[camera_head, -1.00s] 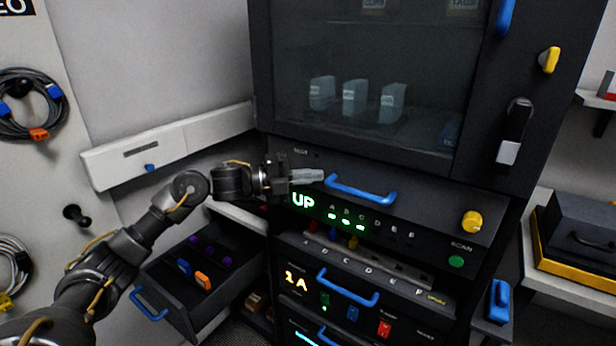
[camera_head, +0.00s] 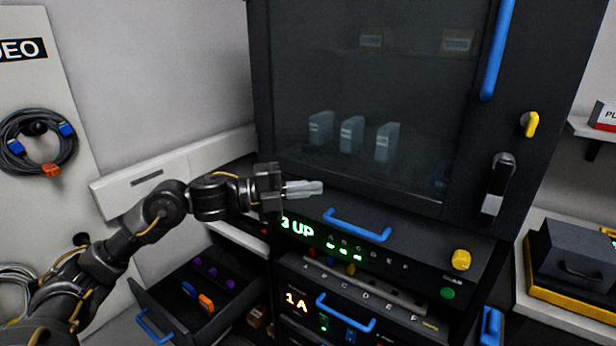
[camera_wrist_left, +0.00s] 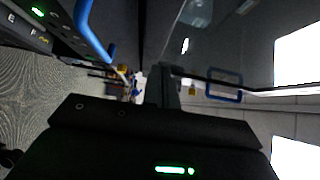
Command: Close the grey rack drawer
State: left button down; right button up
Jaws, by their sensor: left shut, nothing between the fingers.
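I cannot tell how far this lower section sticks out. My left gripper (camera_head: 305,188) is shut and empty, just above and left of the upper handle, apart from it. In the left wrist view its dark fingers (camera_wrist_left: 163,90) point ahead, with a blue handle (camera_wrist_left: 92,35) to their left.
An open dark drawer (camera_head: 200,300) holding purple, blue and orange connectors sticks out at lower left. A glass-fronted cabinet (camera_head: 350,90) is above the rack. A coiled cable (camera_head: 38,140) hangs on the left wall. A dark case (camera_head: 580,255) sits on the right shelf.

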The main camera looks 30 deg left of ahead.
pick_arm(q)
jog(key=s+d+r+p, duration=0.1)
jog(key=s+d+r, duration=0.1)
jog(key=s, duration=0.3)
jog(key=shift+s+d+r+p, duration=0.25)
jog(key=shift+s+d+p, duration=0.05)
jog(key=shift+d+p, duration=0.05)
pick_arm(e)
jog(key=shift+w+d+r, duration=0.1)
jog(key=shift+d+r, duration=0.3)
jog(key=shift+r, duration=0.2)
jog(key=shift+w+d+r, duration=0.1)
jog(key=shift+d+r, duration=0.3)
jog(key=shift+r, duration=0.15)
